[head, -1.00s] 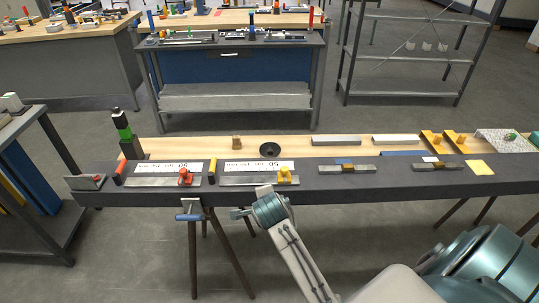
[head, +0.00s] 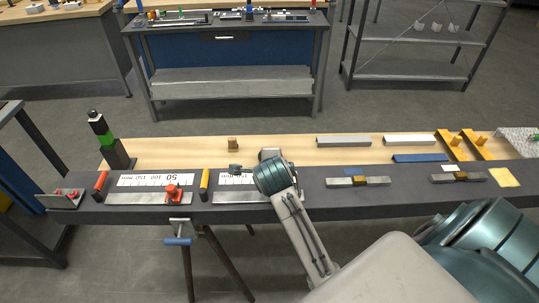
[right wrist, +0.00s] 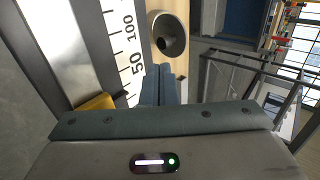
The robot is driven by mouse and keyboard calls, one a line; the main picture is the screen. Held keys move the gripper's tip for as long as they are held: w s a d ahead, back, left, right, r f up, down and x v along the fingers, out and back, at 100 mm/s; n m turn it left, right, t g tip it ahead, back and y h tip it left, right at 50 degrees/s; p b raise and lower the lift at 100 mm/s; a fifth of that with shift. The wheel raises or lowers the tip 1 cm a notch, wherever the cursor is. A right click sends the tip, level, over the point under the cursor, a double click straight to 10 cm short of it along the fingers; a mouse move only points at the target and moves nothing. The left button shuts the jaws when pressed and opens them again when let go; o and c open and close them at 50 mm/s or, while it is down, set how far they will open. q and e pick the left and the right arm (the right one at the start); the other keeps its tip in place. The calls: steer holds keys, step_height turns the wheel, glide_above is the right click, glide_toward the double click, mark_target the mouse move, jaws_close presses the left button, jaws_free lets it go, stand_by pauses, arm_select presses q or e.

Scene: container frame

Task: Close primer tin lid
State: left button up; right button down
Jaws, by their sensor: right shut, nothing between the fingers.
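My right gripper (head: 237,169) is shut and empty above the bench, over the second white scale strip. Its fingers also show in the right wrist view (right wrist: 160,84), pressed together. A round, open, grey vessel with a dark inside (right wrist: 178,36) stands on the wood just beyond the fingertips in that view, apart from them. It may be the primer tin; I cannot make out a separate lid. My left gripper is not in view.
The dark bench (head: 330,205) carries white scale strips (head: 155,180), a red clamp (head: 172,192) and a black-and-green post (head: 106,140). A yellow part (right wrist: 97,102) shows left of the fingers.

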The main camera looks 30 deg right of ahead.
steer(key=shift+w+d+f, duration=0.15)
steer(key=shift+w+f, duration=0.05)
steer(key=shift+w, duration=0.05)
steer(key=shift+w+d+f+p, duration=0.1)
steer(key=shift+w+f+p, duration=0.1)
steer(key=shift+p, duration=0.1)
steer(key=p+x, duration=0.1)
steer(key=x, duration=0.1)
steer(key=shift+w+d+f, duration=0.1)
steer(key=shift+d+f, duration=0.05)
steer(key=shift+f, duration=0.1)
steer(key=x, duration=0.4)
steer(key=shift+w+f+p, duration=0.1)
steer(key=shift+w+p, duration=0.05)
steer(key=shift+p, duration=0.15)
steer(key=shift+w+d+f, duration=0.15)
steer(key=shift+f, duration=0.1)
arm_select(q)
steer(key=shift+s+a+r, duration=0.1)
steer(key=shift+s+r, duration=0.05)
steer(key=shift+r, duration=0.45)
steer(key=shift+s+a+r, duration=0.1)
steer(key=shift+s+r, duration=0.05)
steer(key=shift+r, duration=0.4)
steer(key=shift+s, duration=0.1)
arm_select(e)
steer(key=shift+w, duration=0.1)
